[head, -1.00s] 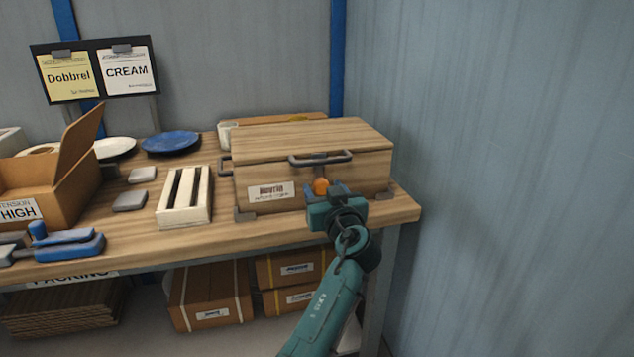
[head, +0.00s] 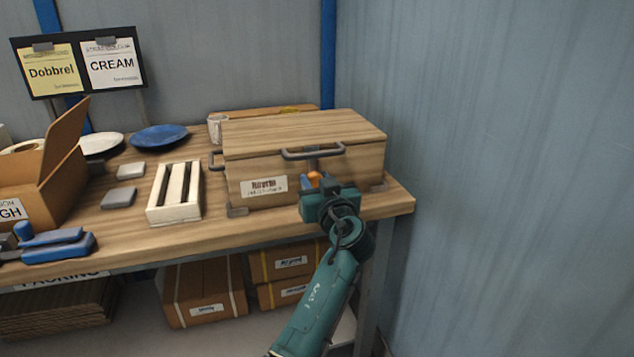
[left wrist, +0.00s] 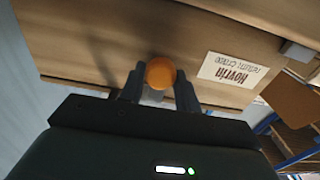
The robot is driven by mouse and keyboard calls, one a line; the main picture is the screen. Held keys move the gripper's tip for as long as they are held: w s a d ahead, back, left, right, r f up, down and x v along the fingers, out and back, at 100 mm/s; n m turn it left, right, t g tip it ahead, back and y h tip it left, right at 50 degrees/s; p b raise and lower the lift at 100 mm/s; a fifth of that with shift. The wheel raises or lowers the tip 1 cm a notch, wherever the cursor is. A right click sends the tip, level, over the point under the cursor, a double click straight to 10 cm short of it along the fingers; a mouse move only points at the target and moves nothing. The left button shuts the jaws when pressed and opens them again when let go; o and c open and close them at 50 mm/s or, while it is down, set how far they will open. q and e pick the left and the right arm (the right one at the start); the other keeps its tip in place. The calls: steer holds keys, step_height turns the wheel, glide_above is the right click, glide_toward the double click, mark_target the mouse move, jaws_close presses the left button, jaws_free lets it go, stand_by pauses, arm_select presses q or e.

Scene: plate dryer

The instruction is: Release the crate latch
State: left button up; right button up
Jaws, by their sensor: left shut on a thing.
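The wooden crate (head: 350,165) stands on the bench with its lid (head: 290,127) down and a grey handle (head: 312,154) at the lid's front edge. The latch's round orange knob (head: 314,179) sits on the crate's front below the handle. My left gripper (head: 316,181) is at the crate's front, shut on the knob. In the left wrist view the knob (left wrist: 160,73) is between the two dark fingers, and the labelled crate front (left wrist: 110,60) is behind it. The gripper hides part of the latch. My right gripper is in neither view.
A white slatted rack (head: 175,193), grey blocks (head: 119,197) and a blue plate (head: 159,137) are left of the crate. An open cardboard box (head: 60,180) and blue tool (head: 57,244) are farther left. A wall (head: 500,160) stands to the right.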

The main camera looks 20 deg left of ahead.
arm_select(q)
steer(key=shift+c, duration=1)
